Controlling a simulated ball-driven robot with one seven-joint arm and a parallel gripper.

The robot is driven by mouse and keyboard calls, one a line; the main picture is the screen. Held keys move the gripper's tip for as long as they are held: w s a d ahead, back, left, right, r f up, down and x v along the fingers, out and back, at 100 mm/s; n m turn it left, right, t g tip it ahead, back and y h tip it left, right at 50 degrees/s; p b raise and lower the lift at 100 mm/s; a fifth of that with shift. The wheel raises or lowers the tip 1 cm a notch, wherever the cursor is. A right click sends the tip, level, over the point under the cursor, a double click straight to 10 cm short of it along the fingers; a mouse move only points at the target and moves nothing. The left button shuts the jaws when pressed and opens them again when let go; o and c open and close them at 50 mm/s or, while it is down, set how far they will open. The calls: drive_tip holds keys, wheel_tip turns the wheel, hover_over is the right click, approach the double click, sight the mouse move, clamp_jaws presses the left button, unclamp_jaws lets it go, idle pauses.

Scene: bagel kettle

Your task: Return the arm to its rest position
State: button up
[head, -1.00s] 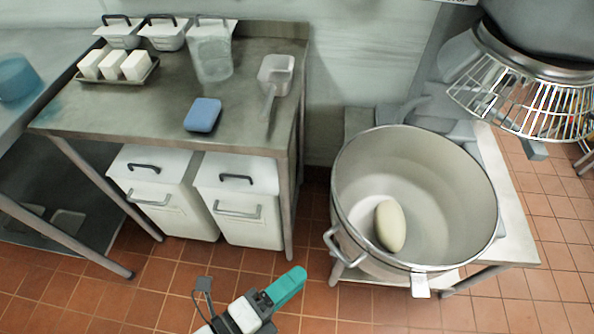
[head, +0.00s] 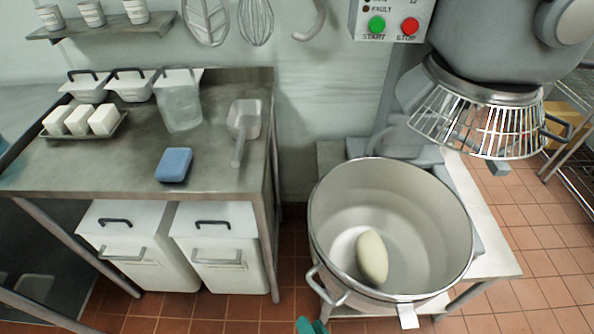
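My gripper (head: 312,326) shows only as a small teal tip at the bottom edge of the head view, just below the left handle of the big bowl. The rest of it is out of frame, so I cannot see whether its fingers are open or shut. The large steel mixing bowl (head: 330,215) stands on a low stand to the right. A pale oval lump of dough (head: 372,258) lies in the bottom of the bowl, apart from my gripper.
The steel table (head: 90,170) on the left holds a blue sponge (head: 174,165), a scoop (head: 243,125), a clear jug (head: 179,105) and white blocks (head: 80,120). White bins (head: 215,245) stand under it. The mixer's wire guard (head: 470,122) overhangs the bowl. Tiled floor (head: 540,235) is clear at right.

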drive_tip(key=s+d+n+g+h, duration=0.2)
drive_tip(key=s+d+g, duration=0.3)
drive_tip(key=d, duration=0.7)
drive_tip(key=s+d+n+g+h, duration=0.2)
drive_tip(key=s+d+g, duration=0.4)
drive_tip(key=d, duration=0.6)
drive_tip(key=shift+f+n+g+h, duration=0.15)
drive_tip(key=shift+n+g+h, duration=0.15)
drive_tip(key=shift+n+h, duration=0.15)
